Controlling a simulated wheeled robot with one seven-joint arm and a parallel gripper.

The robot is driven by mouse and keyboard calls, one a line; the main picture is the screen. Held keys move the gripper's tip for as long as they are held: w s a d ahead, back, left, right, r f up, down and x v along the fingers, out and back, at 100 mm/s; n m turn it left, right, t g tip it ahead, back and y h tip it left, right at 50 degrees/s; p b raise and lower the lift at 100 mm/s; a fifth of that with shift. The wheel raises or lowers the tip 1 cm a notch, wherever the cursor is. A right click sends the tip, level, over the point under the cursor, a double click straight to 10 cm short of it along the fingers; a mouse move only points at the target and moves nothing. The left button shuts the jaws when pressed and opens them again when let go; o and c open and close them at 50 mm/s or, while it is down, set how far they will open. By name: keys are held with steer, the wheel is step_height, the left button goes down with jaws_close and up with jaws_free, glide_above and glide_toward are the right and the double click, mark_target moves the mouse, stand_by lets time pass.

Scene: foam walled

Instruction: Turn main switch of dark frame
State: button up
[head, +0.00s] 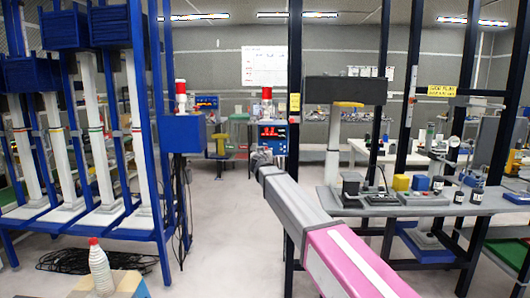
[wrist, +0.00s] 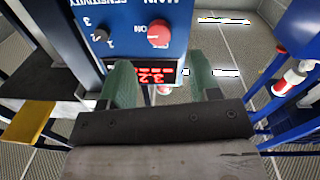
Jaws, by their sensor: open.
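The main switch is a red round knob (wrist: 158,34) marked "MAIN" and "ON", on a blue control panel (wrist: 125,12) that appears upside down in the wrist view. In the head view the blue control box (head: 273,132) is mounted by the dark frame (head: 295,85). My gripper (wrist: 161,62) is open and empty, its two green fingers pointing at the panel. The knob lies ahead, between the finger lines; I cannot tell whether they touch the panel. In the head view my gripper (head: 260,158) is small, just below and left of the box.
A black sensitivity knob (wrist: 100,35) sits beside the main switch, and a red digit display (wrist: 155,75) shows between my fingers. A blue frame (head: 160,120) with its own blue box (head: 182,133) stands left. A grey shelf (head: 420,208) with several devices is right. Floor between is clear.

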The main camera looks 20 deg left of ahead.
steer(key=w, duration=0.4)
steer(key=w+a, duration=0.1)
steer(key=w, duration=0.1)
steer(key=c, duration=0.9)
steer(key=shift+c, duration=0.2)
